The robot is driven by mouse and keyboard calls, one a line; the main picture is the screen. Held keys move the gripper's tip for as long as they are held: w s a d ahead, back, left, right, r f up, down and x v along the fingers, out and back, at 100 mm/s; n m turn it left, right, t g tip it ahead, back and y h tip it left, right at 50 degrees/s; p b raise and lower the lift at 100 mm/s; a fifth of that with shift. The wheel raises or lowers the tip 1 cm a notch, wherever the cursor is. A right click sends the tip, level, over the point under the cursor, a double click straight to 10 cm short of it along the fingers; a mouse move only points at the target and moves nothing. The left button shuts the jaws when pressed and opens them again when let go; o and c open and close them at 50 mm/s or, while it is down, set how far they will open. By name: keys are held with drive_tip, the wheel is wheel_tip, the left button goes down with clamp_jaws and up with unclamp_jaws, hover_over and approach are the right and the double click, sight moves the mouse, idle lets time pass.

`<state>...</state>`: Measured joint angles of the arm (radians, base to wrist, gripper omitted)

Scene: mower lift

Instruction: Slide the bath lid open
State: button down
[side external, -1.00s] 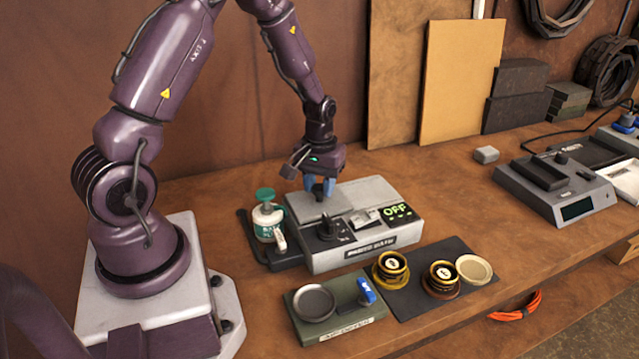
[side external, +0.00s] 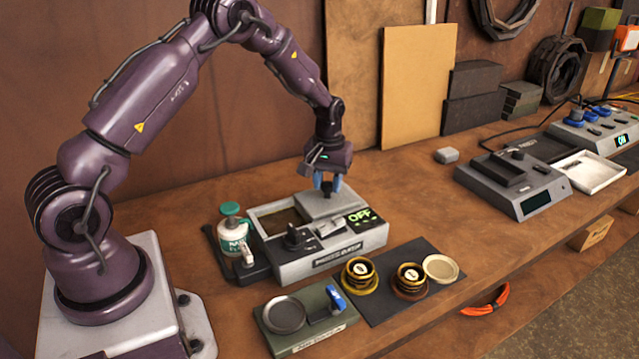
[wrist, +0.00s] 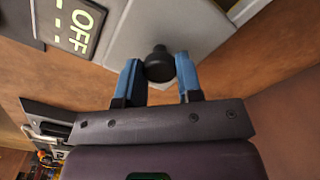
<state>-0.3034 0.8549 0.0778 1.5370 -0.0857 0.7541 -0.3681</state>
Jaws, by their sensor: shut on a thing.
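The bath (side external: 330,258) is a grey box with a dial, a switch and a green "OFF" display on its front. Its lid (side external: 335,203) is a flat grey plate, now over the right part of the top. The left part of the opening (side external: 278,220) is uncovered and looks dark brown inside. My gripper (side external: 328,185) is over the lid with its blue fingers on either side of the black knob (wrist: 159,65). In the wrist view my gripper (wrist: 158,78) is shut on that knob, and the lid (wrist: 160,30) lies beneath it.
A white bottle with a green cap (side external: 233,232) stands left of the bath. In front are a green device with a round pan (side external: 305,318) and a dark mat (side external: 395,310) with several round parts. A grey scale-like device (side external: 515,185) is at right.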

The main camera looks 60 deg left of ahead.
sight(328, 184)
drive_tip(key=c, duration=0.8)
unclamp_jaws()
wheel_tip(328, 184, up, 13)
drive_tip(key=shift+r, duration=0.1)
drive_tip(key=s+d+r+m+t, duration=0.2)
drive_tip(key=s+d+r+m, duration=0.1)
drive_tip(key=s, duration=0.5)
drive_tip(key=s+d+r+m+t, duration=0.1)
drive_tip(key=s+d+r+m, duration=0.2)
drive_tip(key=s+d+r, duration=0.2)
drive_tip(key=s+d+r+m+t, duration=0.2)
drive_tip(key=s+d+r+m, duration=0.1)
drive_tip(key=s+d, duration=0.5)
drive_tip(key=shift+s+d+r+t, duration=0.1)
drive_tip(key=shift+s+r, duration=0.15)
drive_tip(key=shift+s, duration=0.3)
drive_tip(key=shift+s+d+r+t, duration=0.1)
drive_tip(key=shift+s+r, duration=0.1)
drive_tip(key=shift+s, duration=0.35)
drive_tip(key=shift+s+r+t, duration=0.1)
drive_tip(key=shift+s+r, duration=0.15)
drive_tip(key=shift+s, duration=0.3)
